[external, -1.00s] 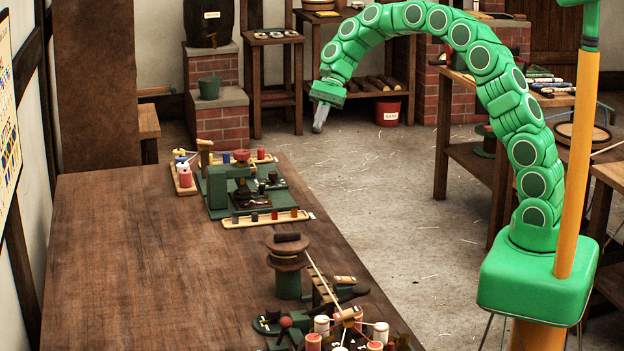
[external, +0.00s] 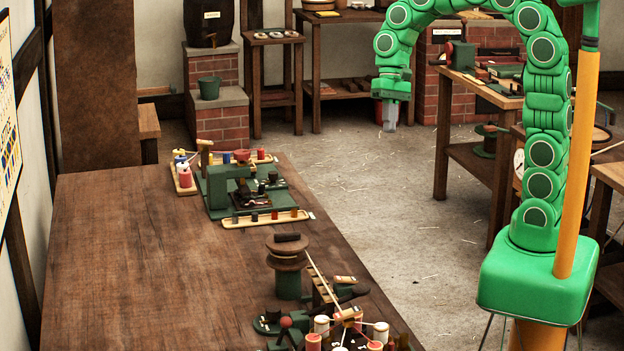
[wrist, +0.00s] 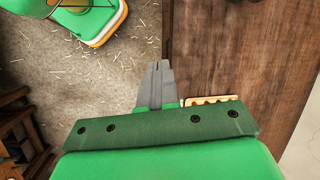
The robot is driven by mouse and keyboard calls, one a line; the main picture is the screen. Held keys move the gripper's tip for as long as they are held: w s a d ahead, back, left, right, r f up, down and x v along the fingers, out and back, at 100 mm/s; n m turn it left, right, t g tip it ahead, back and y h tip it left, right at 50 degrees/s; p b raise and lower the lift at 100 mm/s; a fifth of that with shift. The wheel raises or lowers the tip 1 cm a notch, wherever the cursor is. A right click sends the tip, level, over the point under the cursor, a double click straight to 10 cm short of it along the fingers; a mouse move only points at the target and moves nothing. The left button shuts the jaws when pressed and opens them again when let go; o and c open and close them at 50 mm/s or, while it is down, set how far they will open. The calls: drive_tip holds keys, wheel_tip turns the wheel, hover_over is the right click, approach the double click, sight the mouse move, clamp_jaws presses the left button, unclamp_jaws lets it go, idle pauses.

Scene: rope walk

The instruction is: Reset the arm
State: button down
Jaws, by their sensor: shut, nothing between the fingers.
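My gripper (external: 389,126) hangs at the end of my green segmented arm in the external view, pointing down. It is over the open floor, to the right of the long workbench and apart from everything. In the wrist view my gripper (wrist: 158,66) shows two grey fingers together with nothing between them. My arm rises from its green base, arches over to the left and comes down to the gripper. The top of the arch is cut off by the picture's upper edge.
The long brown workbench (external: 130,265) holds a green machine (external: 218,190) with spools and trays, and a second device (external: 288,280) nearer the front. A side table (external: 470,165) with tools stands at the back right. Floor (external: 370,200) between them is clear. The wrist view also shows the bench (wrist: 225,45).

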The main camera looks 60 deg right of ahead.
drive_tip(key=s+d+f+n+h, duration=0.2)
drive_tip(key=s+n, duration=0.1)
drive_tip(key=s, duration=0.9)
drive_tip(key=s+d+f+n+h, duration=0.1)
drive_tip(key=s+d+n+h, duration=0.1)
drive_tip(key=s, duration=1.1)
drive_tip(key=shift+s+d+f+n, duration=0.2)
drive_tip(key=shift+d+f+n, duration=0.2)
drive_tip(key=shift+d+n, duration=0.25)
drive_tip(key=shift+a, duration=0.1)
